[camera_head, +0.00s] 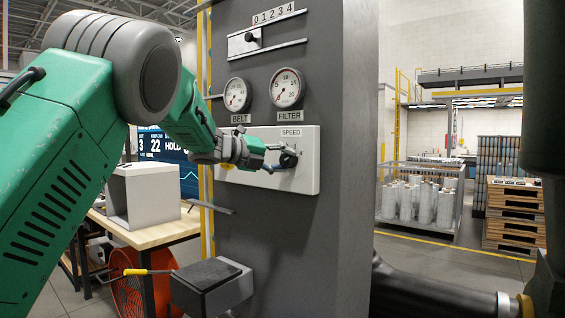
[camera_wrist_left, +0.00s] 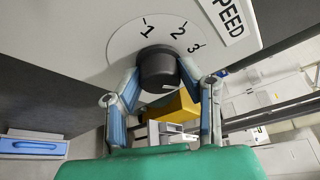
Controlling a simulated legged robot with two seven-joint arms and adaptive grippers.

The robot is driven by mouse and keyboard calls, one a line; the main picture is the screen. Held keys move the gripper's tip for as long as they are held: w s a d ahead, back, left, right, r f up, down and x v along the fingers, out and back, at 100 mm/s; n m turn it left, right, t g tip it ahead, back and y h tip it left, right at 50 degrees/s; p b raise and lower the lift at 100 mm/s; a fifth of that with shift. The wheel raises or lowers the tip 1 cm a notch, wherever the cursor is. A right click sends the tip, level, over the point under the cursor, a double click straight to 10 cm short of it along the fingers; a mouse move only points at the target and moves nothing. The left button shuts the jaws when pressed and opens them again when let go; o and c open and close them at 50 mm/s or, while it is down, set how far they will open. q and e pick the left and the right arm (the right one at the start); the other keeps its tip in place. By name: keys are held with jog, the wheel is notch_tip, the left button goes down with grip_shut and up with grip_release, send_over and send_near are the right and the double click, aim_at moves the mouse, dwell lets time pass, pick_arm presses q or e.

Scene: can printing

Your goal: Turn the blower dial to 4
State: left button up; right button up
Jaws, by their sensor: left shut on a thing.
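The dial is a dark round knob (camera_wrist_left: 158,68) on a white panel (camera_head: 307,181) marked SPEED, on the front of a grey cabinet. In the left wrist view the numbers 1, 2 and 3 show on the pale scale around it; a 4 cannot be seen. A small light mark shows on the knob's lower right edge. My left gripper (camera_head: 283,160) reaches in from the left and is shut on the knob, one blue-padded finger on each side, also in the left wrist view (camera_wrist_left: 159,76). My right gripper is out of view.
Above the panel are the BELT gauge (camera_head: 237,95), the FILTER gauge (camera_head: 287,88) and a slider (camera_head: 252,39) under a 0 to 4 scale. A dark box (camera_head: 212,288) juts out below. A wooden table (camera_head: 150,235) stands left; a rack of pale cylinders (camera_head: 420,203) stands behind right.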

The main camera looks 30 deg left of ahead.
pick_arm(q)
jog(key=shift+d+f, duration=0.1)
jog(key=shift+f, duration=0.25)
jog(key=o, duration=1.1)
jog(key=shift+w, duration=0.35)
jog(key=shift+s+r, duration=0.25)
jog(key=shift+s, duration=0.2)
jog(key=v, duration=1.1)
jog(key=shift+s+a, duration=0.1)
jog(key=shift+a, duration=0.15)
